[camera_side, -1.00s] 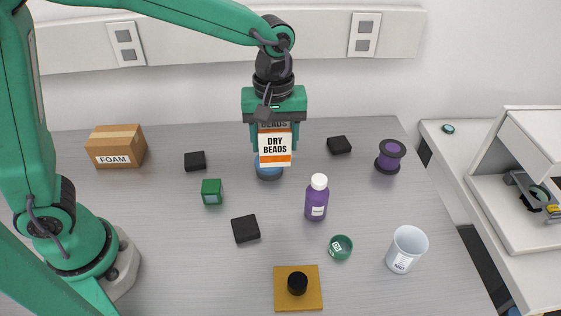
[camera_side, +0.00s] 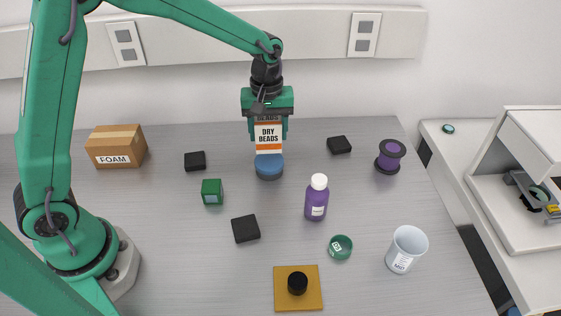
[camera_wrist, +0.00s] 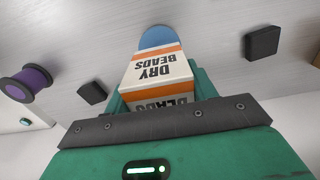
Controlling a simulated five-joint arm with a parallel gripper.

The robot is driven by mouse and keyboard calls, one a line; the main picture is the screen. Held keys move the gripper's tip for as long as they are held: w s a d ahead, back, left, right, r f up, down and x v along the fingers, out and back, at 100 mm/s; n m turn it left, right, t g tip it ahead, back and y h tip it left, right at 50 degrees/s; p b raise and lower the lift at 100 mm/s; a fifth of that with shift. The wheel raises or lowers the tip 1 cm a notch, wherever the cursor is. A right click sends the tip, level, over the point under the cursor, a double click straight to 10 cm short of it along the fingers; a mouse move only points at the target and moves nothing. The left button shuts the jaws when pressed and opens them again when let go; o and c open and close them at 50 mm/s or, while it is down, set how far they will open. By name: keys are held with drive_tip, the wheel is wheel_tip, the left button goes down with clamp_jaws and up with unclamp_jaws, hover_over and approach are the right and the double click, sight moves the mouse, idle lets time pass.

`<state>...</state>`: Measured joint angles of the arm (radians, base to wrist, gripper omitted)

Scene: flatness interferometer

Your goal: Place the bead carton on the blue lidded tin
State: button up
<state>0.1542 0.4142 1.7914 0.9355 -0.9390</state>
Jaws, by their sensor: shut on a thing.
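The bead carton (camera_side: 268,138) is white with orange bands and reads DRY BEADS. My gripper (camera_side: 268,130) is shut on it and holds it upright, fingers at its sides. The blue lidded tin (camera_side: 269,167) stands on the bench, just below the carton in the side view. The carton's lower edge overlaps the tin's lid in the picture; I cannot tell whether they touch. In the wrist view the carton (camera_wrist: 157,72) fills the space between the fingers, and part of the tin's blue lid (camera_wrist: 157,37) shows beyond it.
Black blocks stand left (camera_side: 195,161) and right (camera_side: 339,145) of the tin. A green cube (camera_side: 212,192), another black block (camera_side: 245,229) and a purple bottle (camera_side: 316,200) are nearer. A FOAM box (camera_side: 116,147) is far left; a purple spool (camera_side: 390,157) is right.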

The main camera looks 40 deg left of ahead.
sight(269, 142)
drive_tip(key=shift+f, duration=1.95)
drive_tip(key=shift+f, duration=0.15)
drive_tip(key=o, duration=1.1)
drive_tip(key=shift+c, duration=0.2)
wheel_tip(269, 142, up, 12)
drive_tip(key=shift+f, duration=0.2)
drive_tip(key=shift+r, duration=0.35)
